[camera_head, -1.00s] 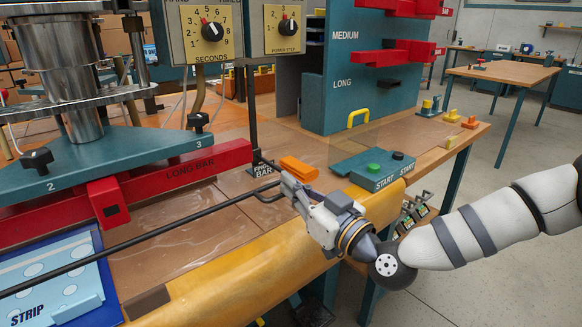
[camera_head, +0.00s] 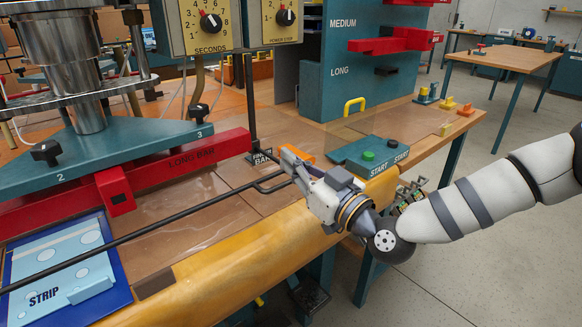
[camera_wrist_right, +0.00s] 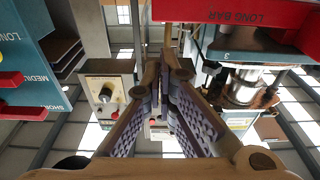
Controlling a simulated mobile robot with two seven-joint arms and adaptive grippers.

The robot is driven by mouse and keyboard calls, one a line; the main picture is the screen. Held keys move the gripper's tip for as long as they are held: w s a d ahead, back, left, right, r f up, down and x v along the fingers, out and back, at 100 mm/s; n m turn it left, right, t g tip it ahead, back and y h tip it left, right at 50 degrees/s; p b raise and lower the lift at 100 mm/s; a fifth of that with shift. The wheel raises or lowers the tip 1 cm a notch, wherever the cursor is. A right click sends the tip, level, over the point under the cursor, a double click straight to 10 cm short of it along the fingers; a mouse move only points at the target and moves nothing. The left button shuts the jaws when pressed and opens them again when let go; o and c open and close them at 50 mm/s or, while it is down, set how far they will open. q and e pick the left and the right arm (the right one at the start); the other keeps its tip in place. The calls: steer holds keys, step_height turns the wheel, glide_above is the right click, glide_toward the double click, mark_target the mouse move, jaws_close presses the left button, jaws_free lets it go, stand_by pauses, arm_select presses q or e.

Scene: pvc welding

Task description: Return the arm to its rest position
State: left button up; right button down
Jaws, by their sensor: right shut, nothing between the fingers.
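My right arm comes in from the right in the head view, and its gripper (camera_head: 287,160) hangs over the front of the workbench, beside the black rod of the foot bar. Its fingers are shut with nothing between them. In the right wrist view the closed fingers (camera_wrist_right: 167,65) converge at the middle. An orange piece (camera_head: 307,157) on the bench is partly hidden behind the fingers. My left gripper is in neither view.
The START button box (camera_head: 372,155) sits just behind and right of the gripper. The red long bar (camera_head: 190,158) and teal press plate (camera_head: 110,150) stand left. Open floor (camera_head: 470,230) lies right.

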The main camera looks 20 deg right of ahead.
steer(key=f+v, duration=0.1)
steer(key=v, duration=0.7)
steer(key=s+a+f+m+g+p, duration=0.1)
steer(key=s+a+f+g, duration=0.25)
steer(key=s+f, duration=0.3)
steer(key=s+a+f+g+h+p, duration=0.1)
steer(key=s+a+f+g, duration=0.1)
steer(key=s+f+g, duration=0.35)
steer(key=s+a+f+m+g+p, duration=0.1)
steer(key=s+a+f+g, duration=0.15)
steer(key=s+f, duration=0.45)
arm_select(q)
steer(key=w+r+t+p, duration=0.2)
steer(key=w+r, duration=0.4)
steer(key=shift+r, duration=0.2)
arm_select(e)
steer(key=s+d+f+m+g+h, duration=0.1)
steer(key=s+d+f+g+h, duration=0.1)
steer(key=s, duration=0.6)
steer(key=s+d+f+g+h, duration=0.2)
steer(key=s+d+g, duration=0.2)
steer(key=s, duration=0.4)
steer(key=s+d+f+m+g+h, duration=0.1)
steer(key=s+d+f+g, duration=0.1)
steer(key=s, duration=0.6)
steer(key=shift+s+d+m+g+h, duration=0.2)
steer(key=shift+d+m+g+h, duration=0.15)
steer(key=shift+d+g, duration=0.4)
